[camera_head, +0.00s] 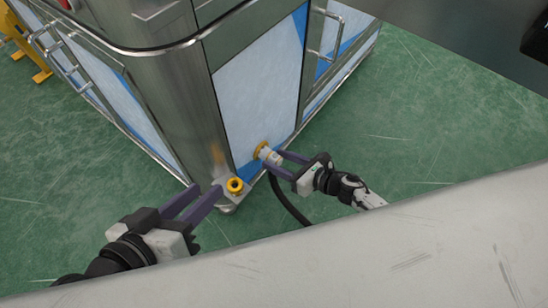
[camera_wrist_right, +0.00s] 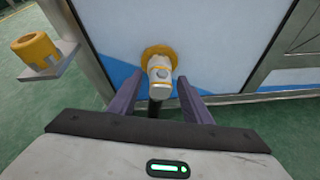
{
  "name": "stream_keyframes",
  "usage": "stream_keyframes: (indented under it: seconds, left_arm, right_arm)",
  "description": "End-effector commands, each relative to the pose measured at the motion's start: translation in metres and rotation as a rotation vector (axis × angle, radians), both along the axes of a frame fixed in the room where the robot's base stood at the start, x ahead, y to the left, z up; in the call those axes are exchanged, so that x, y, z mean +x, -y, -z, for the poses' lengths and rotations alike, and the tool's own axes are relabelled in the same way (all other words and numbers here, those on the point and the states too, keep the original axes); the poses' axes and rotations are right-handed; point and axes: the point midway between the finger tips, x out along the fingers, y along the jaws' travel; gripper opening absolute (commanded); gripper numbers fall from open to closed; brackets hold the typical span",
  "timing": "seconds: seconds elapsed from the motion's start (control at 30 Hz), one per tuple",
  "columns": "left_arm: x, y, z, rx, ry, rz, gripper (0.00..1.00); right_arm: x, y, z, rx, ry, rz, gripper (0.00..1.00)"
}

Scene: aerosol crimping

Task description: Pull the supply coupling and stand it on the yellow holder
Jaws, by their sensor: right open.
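The supply coupling (camera_head: 269,156) is a pale cylinder seated in a yellow ring port (camera_head: 259,150) low on the machine's panel, with a black hose (camera_head: 285,203) hanging from it. It also shows in the right wrist view (camera_wrist_right: 160,72). My right gripper (camera_head: 279,162) is open, its purple fingers pointing at the coupling, one on either side in the wrist view and not closed on it. The yellow holder (camera_head: 235,185) is an empty ring on a small bracket at the machine's corner, also in the wrist view (camera_wrist_right: 36,50). My left gripper (camera_head: 207,192) has its fingers apart, left of the holder, empty.
The steel-cornered machine (camera_head: 196,95) with white and blue panels fills the back. Metal handles (camera_head: 325,35) stand out from its sides. A yellow frame (camera_head: 25,45) is at the far left. Green floor (camera_head: 440,120) lies open to the right.

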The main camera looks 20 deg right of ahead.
Motion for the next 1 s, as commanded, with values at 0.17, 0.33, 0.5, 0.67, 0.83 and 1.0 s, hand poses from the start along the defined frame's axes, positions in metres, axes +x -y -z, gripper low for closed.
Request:
stream_keyframes:
  seconds: [0.17,0.33,0.5,0.67,0.83,1.0]
  left_arm:
    - [-0.0001,0.0001,-0.0003,0.000,0.000,0.000,0.31]
    - [0.0000,-0.0001,-0.0014,-0.001,0.003,0.000,0.31]
    - [0.0001,-0.0002,-0.0024,-0.001,0.005,0.000,0.31]
    - [0.0002,-0.0004,-0.0027,-0.001,0.005,-0.001,0.31]
    - [0.0003,-0.0005,-0.0027,-0.001,0.005,-0.001,0.31]
    - [0.0003,-0.0007,-0.0027,-0.001,0.006,-0.001,0.31]
  right_arm:
    - [0.0003,0.0006,0.0002,0.000,0.000,0.000,0.45]
    - [0.0002,0.0005,0.0001,0.000,0.000,0.000,0.45]
    - [0.0002,0.0005,0.0001,0.000,0.000,0.000,0.45]
    - [0.0001,0.0005,0.0002,0.000,0.000,0.000,0.33]
    - [0.0007,0.0015,0.0004,-0.001,0.000,0.003,0.04]
    - [0.0017,0.0036,0.0003,-0.003,0.000,0.007,0.00]
